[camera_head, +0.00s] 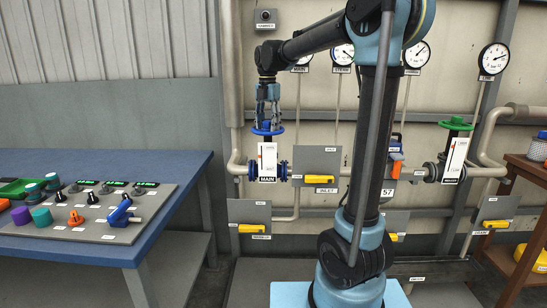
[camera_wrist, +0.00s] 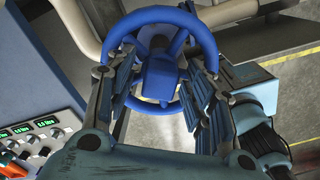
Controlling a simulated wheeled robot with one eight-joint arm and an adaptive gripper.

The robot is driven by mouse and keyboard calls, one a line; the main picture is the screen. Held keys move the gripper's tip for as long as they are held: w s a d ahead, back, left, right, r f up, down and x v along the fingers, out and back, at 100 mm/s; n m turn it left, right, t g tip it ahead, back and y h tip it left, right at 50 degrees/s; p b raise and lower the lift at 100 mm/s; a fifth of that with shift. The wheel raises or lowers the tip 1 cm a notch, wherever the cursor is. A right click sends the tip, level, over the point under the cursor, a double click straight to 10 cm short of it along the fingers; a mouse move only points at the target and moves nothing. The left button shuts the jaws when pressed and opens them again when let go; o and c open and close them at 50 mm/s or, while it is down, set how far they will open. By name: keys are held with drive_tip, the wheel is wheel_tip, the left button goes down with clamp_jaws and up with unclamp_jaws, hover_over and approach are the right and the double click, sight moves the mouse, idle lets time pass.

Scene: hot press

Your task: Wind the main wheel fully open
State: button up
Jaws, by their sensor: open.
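The main wheel is a blue handwheel (camera_head: 268,130) lying flat on top of a valve with a white gauge plate (camera_head: 267,158) and a MAIN label. In the wrist view the wheel (camera_wrist: 162,13) shows its round rim, spokes and blue hub. My gripper (camera_head: 268,116) points straight down over the wheel, its fingertips close to it. In the wrist view my gripper (camera_wrist: 160,82) is open, with one finger towards the left side of the rim and one towards the right, the hub between them. I cannot tell whether the fingers touch the rim.
A second valve with a green handwheel (camera_head: 455,124) stands at the right. Yellow-handled panels, including INLET (camera_head: 318,179), sit on the wall pipes. A blue table (camera_head: 90,248) with a control panel (camera_head: 95,232) is at the left. A brown shelf (camera_head: 527,170) stands far right.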

drive_tip(key=m, duration=0.5)
drive_tip(key=shift+m, duration=0.4)
drive_tip(key=m, duration=0.6)
drive_tip(key=shift+m, duration=0.9)
drive_tip(key=m, duration=0.4)
drive_tip(key=shift+m, duration=0.4)
drive_tip(key=m, duration=0.6)
drive_tip(key=shift+m, duration=3.5)
